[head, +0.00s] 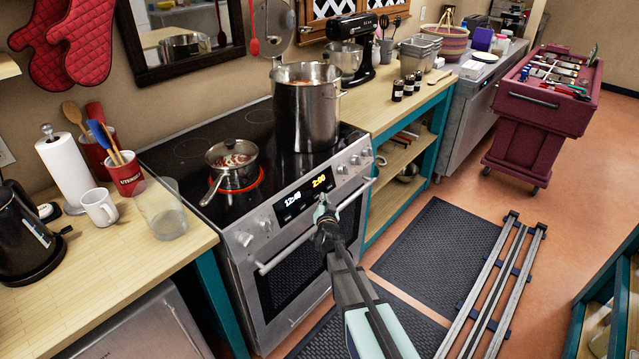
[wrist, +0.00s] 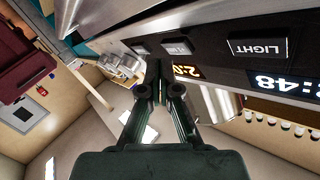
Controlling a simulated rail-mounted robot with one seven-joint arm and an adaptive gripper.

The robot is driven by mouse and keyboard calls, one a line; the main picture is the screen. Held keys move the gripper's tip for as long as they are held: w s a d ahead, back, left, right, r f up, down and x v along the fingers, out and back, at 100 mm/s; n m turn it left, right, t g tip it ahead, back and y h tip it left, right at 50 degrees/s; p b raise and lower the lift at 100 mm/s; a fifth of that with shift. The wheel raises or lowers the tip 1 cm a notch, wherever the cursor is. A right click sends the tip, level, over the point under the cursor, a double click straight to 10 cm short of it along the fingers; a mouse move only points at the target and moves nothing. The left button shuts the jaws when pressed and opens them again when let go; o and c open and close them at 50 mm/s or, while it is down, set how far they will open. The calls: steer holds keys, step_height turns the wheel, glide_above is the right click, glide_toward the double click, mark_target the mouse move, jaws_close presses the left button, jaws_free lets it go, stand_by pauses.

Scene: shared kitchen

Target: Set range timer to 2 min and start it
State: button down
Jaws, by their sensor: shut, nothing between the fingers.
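The range (head: 285,262) has a black front panel with two readouts. The clock readout (head: 292,201) shows 12:48 in white, and the timer readout (head: 319,181) shows 2:00 in yellow. My gripper (head: 323,208) is shut and empty, its tips at the panel just below the timer readout. In the wrist view, which is upside down, the closed fingertips (wrist: 160,66) are beside the yellow digits (wrist: 186,71) and partly cover them. Panel buttons (wrist: 178,46) are close by, and a LIGHT button (wrist: 258,48) is further right. I cannot tell whether the tips touch a button.
A saucepan (head: 231,160) sits on a red-glowing burner, its handle toward the front left. A tall steel pot (head: 305,115) stands at the right of the cooktop. The oven handle (head: 285,255) juts out below the panel. Knobs (head: 355,160) flank the panel.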

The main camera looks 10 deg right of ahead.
steer(key=s+d+b, duration=0.1)
steer(key=s+d+r+b, duration=0.1)
steer(key=s+b, duration=0.1)
steer(key=s+d+r+b, duration=0.1)
steer(key=b, duration=0.1)
steer(key=shift+s+d, duration=0.15)
steer(key=shift+d, duration=0.2)
stand_by(0.3)
stand_by(0.4)
